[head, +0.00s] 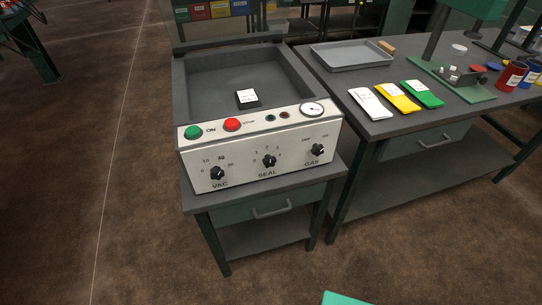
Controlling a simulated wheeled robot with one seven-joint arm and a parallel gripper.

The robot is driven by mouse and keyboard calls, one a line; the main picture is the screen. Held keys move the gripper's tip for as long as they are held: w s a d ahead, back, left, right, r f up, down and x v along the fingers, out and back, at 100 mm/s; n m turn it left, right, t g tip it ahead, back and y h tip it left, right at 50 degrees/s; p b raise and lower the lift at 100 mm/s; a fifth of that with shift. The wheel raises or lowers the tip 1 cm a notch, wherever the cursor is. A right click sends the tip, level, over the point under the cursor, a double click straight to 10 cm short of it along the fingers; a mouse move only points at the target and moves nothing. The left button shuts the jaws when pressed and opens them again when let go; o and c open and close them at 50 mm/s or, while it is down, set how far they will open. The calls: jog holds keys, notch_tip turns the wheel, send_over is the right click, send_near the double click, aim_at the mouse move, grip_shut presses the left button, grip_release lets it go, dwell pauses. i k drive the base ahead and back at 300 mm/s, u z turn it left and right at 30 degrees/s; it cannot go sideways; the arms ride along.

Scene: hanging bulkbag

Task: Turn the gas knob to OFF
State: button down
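The gas knob (317,149) is a small black knob at the right end of the sloped white front panel (240,176) of a grey machine. GAS is printed below it. A label that looks like OFF stands at its upper left and one that looks like ON at its upper right. Its pointer seems to lean to the right, towards ON, but it is too small to be sure. Nothing touches the knob.
Left of it are the SEAL knob (269,161) and VAC knob (217,173). Above are a green button (193,132), a red button (232,124) and a gauge (312,109). A bench (385,124) with bags and a tray (351,54) adjoins at right. The floor in front is clear.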

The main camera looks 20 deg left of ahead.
aim_at(317, 150)
jog(key=z, duration=1.2)
jog(key=k, duration=1.6)
jog(key=u, duration=1.3)
jog(key=i, duration=0.5)
jog(key=z, duration=0.1)
